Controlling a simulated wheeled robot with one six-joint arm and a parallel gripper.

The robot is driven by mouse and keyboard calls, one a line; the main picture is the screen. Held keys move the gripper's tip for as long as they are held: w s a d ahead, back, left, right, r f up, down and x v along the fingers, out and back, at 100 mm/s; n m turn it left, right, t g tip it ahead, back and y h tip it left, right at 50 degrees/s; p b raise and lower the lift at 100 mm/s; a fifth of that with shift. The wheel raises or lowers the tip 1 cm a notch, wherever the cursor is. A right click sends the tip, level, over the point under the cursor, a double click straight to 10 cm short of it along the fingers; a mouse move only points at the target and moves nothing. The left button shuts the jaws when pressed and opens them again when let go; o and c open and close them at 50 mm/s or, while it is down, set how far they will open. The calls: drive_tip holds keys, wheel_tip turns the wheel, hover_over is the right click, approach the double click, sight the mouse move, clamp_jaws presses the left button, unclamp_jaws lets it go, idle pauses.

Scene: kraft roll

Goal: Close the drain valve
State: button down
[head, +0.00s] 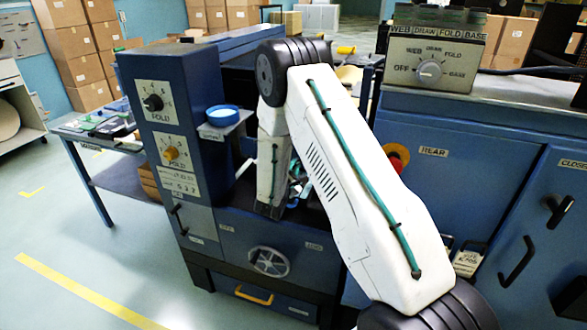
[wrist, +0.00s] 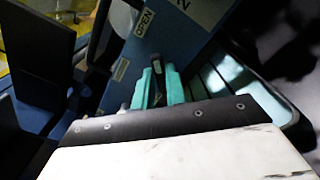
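In the wrist view, my gripper (wrist: 158,86) has two teal fingers reaching toward a blue panel (wrist: 196,45). A dark lever-like piece (wrist: 156,63) stands between the fingertips, just below a label reading OPEN (wrist: 146,23). It may be the drain valve's handle, but no label naming it is readable. A second small label (wrist: 121,69) lies to its left, too small to read. I cannot tell whether the fingers press on the piece or only stand around it. In the head view, my arm hides the fingertips and the lever in the machine's recess.
Right are a red button (head: 398,158) and black handles. Floor at left is clear.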

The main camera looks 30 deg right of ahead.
drive_tip(key=shift+n, duration=0.4)
drive_tip(key=n, duration=0.3)
drive_tip(key=shift+n, duration=0.4)
drive_tip(key=shift+w+a+n, duration=0.15)
drive_tip(key=shift+n, duration=3.15)
drive_tip(key=shift+w+a+n, duration=0.1)
drive_tip(key=shift+n, duration=3.2)
drive_tip(key=c, duration=1.4)
unclamp_jaws()
drive_tip(key=shift+c, duration=0.2)
